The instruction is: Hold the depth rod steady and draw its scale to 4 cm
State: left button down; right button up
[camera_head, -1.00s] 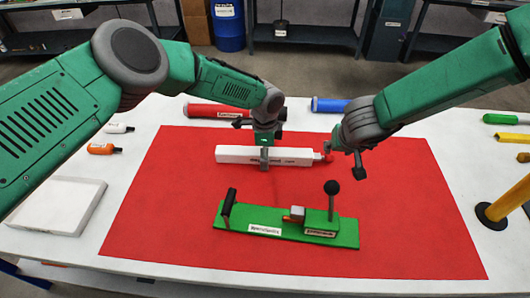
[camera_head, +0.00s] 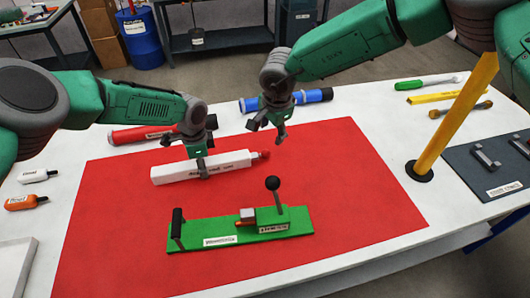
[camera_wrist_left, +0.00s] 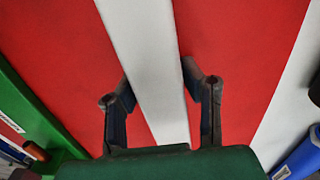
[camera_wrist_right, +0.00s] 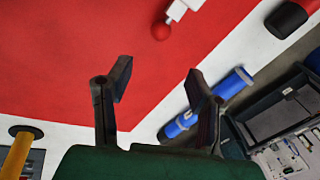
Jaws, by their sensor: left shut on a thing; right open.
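The depth rod (camera_head: 226,161) is a white bar with a label and a red knob (camera_head: 264,154) at its right end. It lies on the red mat, behind the green fixture. My left gripper (camera_head: 203,171) is shut around the bar near its middle; the left wrist view shows the white bar (camera_wrist_left: 146,60) between its fingers. My right gripper (camera_head: 269,130) is open and empty, above and behind the red knob and to its right. In the right wrist view the knob (camera_wrist_right: 160,31) lies ahead of the open fingers (camera_wrist_right: 155,90). Scale markings are too small to read.
A green fixture (camera_head: 212,240) with a black handle and black ball lever stands in front of the bar. Red (camera_head: 138,136) and blue (camera_head: 312,96) cylinders lie behind. A yellow post (camera_head: 455,118) rises at right. The red mat's (camera_head: 350,180) right part is clear.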

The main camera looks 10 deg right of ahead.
aim_at(268, 151)
jog(key=f, duration=0.3)
jog(key=w+f+m, duration=0.1)
jog(key=f, duration=0.3)
jog(key=w+a+f+m, duration=0.1)
jog(key=f, duration=0.3)
jog(key=shift+w+f+g+y, duration=0.1)
jog(key=shift+w+g+y, duration=0.05)
jog(key=shift+g+y, duration=0.2)
jog(key=shift+d, duration=0.1)
grip_shut()
